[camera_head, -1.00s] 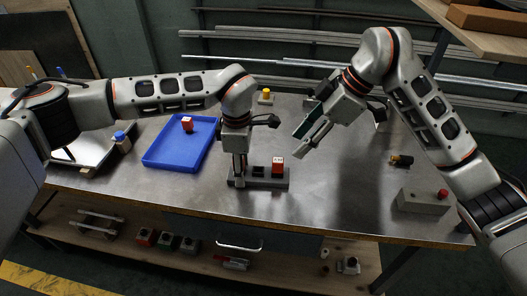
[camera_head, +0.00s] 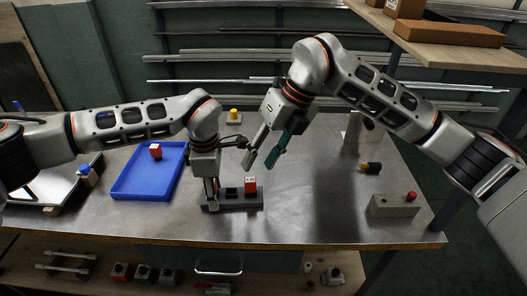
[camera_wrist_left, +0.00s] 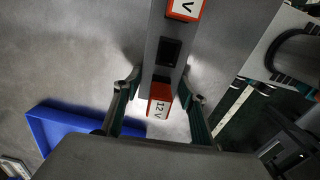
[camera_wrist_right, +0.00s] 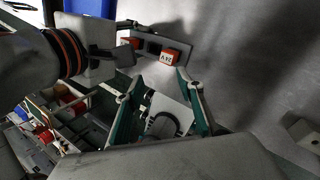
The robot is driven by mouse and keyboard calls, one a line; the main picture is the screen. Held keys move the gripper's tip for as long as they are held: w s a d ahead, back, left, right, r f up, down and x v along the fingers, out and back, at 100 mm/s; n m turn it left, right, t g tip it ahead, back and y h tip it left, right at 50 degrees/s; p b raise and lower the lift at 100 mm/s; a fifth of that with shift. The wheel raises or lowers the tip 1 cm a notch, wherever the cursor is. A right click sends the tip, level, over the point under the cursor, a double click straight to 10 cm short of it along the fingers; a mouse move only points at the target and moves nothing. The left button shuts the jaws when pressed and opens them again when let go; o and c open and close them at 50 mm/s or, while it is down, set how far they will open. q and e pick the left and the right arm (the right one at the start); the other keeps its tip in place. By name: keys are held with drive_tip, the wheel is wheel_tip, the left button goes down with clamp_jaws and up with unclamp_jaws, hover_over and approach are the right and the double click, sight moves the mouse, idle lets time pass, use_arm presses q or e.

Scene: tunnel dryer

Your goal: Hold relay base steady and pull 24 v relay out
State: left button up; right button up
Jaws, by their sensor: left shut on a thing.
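The grey relay base (camera_head: 236,203) stands on the metal table. A red relay (camera_head: 250,184) sits on its right end; in the right wrist view this relay (camera_wrist_right: 169,57) shows a white label, probably 24 V. The middle socket (camera_wrist_left: 168,52) is empty. A 12 V relay (camera_wrist_left: 160,101) sits at the other end, between my left fingers. My left gripper (camera_head: 211,203) points down and is shut on the base at that end. My right gripper (camera_head: 259,164) is open and empty, above and behind the red relay, fingers slanting down.
A blue tray (camera_head: 122,190) with a red relay (camera_head: 155,151) lies left of the base. A grey box with a red button (camera_head: 411,196) and a small black-and-orange item (camera_head: 370,168) are on the right. The table between base and box is clear.

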sight(249, 180)
drive_tip(key=a+f+n, duration=0.1)
drive_tip(key=f+n, duration=0.2)
drive_tip(key=n, duration=0.1)
drive_tip(key=w+a+f+n, duration=0.1)
drive_tip(key=f+n, duration=0.3)
drive_tip(key=a+f+n, duration=0.2)
drive_tip(key=f+n, duration=0.1)
drive_tip(key=n, duration=0.2)
drive_tip(key=shift+w+f, duration=0.25)
drive_tip(key=shift+f, duration=0.05)
idle(0.3)
drive_tip(key=c, duration=1)
clamp_jaws()
